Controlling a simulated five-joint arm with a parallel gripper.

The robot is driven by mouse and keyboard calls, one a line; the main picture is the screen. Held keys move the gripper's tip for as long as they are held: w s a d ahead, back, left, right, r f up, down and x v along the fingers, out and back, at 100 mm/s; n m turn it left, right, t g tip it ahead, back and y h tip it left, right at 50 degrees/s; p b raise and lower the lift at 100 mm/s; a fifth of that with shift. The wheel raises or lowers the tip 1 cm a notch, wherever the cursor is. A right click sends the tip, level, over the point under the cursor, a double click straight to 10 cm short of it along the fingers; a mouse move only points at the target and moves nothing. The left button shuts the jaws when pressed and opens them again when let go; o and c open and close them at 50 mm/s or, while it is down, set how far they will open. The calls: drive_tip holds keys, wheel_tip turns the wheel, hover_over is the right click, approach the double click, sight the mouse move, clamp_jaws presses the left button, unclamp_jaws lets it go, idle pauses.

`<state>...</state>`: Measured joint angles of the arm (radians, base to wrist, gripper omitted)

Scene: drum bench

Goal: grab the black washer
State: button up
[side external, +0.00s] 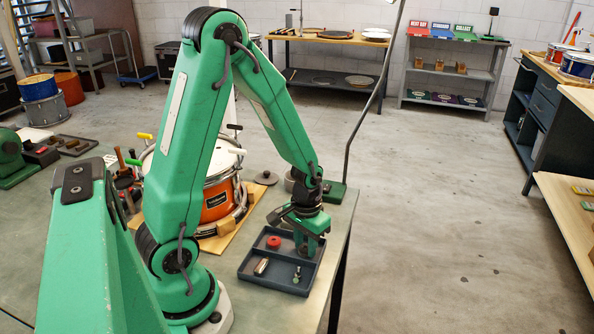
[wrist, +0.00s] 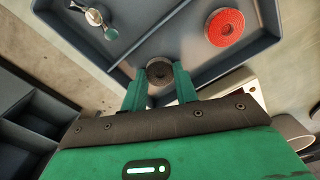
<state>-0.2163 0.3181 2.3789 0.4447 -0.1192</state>
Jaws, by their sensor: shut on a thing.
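The black washer (wrist: 160,70) is a dark ring between the fingertips of my gripper (wrist: 159,80) in the wrist view. My gripper is shut on it. In the side view my gripper (side external: 308,246) points down over the back right part of the grey divided tray (side external: 246,273); the washer is hidden there. I cannot tell whether the washer touches the tray floor. The tray's wall also shows in the wrist view (wrist: 200,62).
A red washer (side external: 273,241) lies in the tray's back left part. A metal piece (side external: 261,267) and a small metal part with green (side external: 297,278) lie in front. The bench edge is close on the right.

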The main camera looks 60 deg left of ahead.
sight(306, 249)
drive_tip(key=shift+r, duration=0.2)
drive_tip(key=shift+r, duration=1.15)
drive_tip(key=shift+d+r, duration=0.25)
drive_tip(key=shift+r, duration=0.65)
drive_tip(key=s+d+r, duration=0.1)
drive_tip(key=d+r, duration=0.1)
drive_tip(key=d, duration=0.1)
drive_tip(key=s+d+r, duration=0.1)
drive_tip(key=d+r, duration=0.1)
drive_tip(key=d, duration=0.2)
drive_tip(key=s+d+r, duration=0.1)
drive_tip(key=d+r, duration=0.1)
drive_tip(key=d, duration=0.1)
drive_tip(key=shift+s+d+r, duration=0.25)
drive_tip(key=shift+s+d, duration=0.05)
drive_tip(key=shift+s, duration=0.05)
drive_tip(key=shift+w+r, duration=0.1)
drive_tip(key=shift+w, duration=0.05)
